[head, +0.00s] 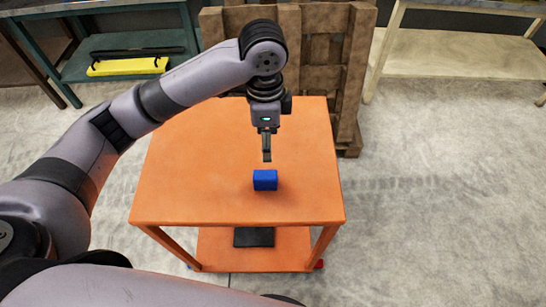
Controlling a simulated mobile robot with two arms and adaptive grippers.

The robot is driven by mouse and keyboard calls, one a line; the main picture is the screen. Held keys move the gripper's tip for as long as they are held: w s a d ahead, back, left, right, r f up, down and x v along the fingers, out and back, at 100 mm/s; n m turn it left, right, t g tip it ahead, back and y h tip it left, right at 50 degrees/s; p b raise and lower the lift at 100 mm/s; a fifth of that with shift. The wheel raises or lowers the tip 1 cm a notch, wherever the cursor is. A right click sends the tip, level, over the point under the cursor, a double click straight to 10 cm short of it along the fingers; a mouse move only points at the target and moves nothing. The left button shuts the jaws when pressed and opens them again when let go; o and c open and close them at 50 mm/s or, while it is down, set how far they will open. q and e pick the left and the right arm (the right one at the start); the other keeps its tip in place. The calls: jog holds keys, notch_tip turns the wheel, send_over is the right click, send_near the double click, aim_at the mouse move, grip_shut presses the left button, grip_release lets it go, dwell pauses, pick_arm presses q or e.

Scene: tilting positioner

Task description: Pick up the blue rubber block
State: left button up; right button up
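The blue rubber block (265,180) sits on the orange table (190,185), right of the tabletop's middle and towards its front. My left gripper (267,156) points down just above and behind the block in the picture. It looks apart from the block, with orange tabletop showing between them. The fingers show edge-on as one narrow dark shape, so I cannot tell whether they are open or shut. Nothing shows in the gripper. My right gripper is not in the head view.
The rest of the orange tabletop is clear. A dark flat item (254,237) lies on its lower shelf. A wooden pallet structure (330,60) stands behind the table. A teal bench (125,65) with a yellow item (128,66) is at back left, a cream bench (450,52) at back right.

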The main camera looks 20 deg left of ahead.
pick_arm(q)
jog(key=p, duration=0.2)
send_over(265, 174)
jog(key=s, duration=0.1)
jog(key=f, duration=0.7)
jog(key=shift+d+f, duration=0.25)
jog(key=shift+d, duration=0.05)
jog(key=f, duration=0.3)
jog(key=shift+w+f, duration=0.2)
jog(key=shift+f, duration=0.45)
jog(key=f, duration=0.1)
jog(key=f+p, duration=0.1)
jog(key=f, duration=0.1)
jog(key=shift+w+a+f+p, duration=0.25)
jog(key=shift+f+p, duration=0.1)
jog(key=shift+f, duration=0.5)
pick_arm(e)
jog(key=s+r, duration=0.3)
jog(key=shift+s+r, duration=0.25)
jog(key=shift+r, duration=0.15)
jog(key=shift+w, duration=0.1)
